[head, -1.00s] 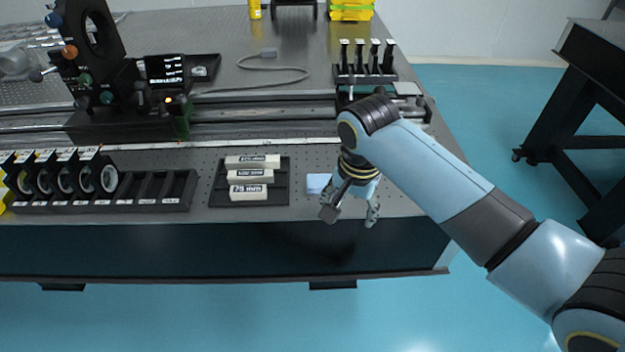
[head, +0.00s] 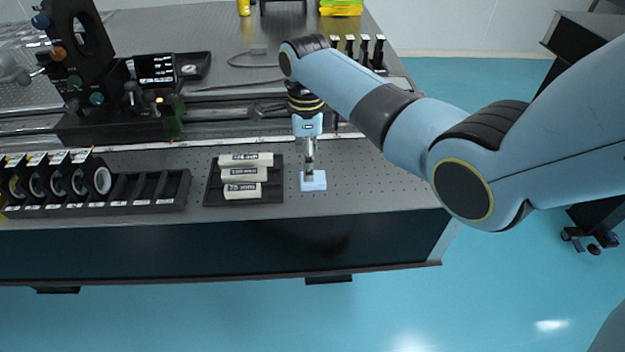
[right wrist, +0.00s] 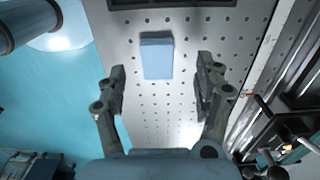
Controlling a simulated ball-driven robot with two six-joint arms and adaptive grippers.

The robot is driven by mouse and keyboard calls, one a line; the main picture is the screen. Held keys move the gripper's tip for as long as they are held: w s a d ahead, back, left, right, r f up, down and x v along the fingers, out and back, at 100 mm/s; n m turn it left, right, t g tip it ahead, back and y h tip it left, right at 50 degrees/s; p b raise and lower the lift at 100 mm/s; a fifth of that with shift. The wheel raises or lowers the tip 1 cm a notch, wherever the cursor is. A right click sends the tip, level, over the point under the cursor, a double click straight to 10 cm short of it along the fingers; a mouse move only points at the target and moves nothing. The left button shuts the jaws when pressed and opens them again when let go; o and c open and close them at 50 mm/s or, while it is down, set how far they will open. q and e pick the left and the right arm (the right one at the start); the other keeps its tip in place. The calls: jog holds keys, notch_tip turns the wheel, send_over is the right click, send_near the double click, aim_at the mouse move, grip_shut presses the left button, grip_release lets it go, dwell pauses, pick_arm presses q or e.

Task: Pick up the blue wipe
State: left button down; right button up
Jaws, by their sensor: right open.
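The blue wipe (head: 313,181) is a small light-blue folded pad on the perforated table top, near the front edge, to the right of the black tray. In the right wrist view the wipe (right wrist: 157,57) lies ahead of the fingertips and between their lines. My right gripper (head: 310,172) points down over the wipe in the head view and covers part of it. In the right wrist view the right gripper (right wrist: 160,85) is open, its fingers spread wider than the wipe, with nothing between them. My left gripper is not in view.
A black rack (head: 150,190) with round optics is farther left. A rail (head: 220,131) runs behind. The table's front edge is close to the wipe; bare table lies to its right.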

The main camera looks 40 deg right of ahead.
jog(key=f, duration=0.5)
jog(key=shift+s+d, duration=0.1)
jog(key=shift+s, duration=0.2)
jog(key=shift+r, duration=0.1)
jog(key=c, duration=0.8)
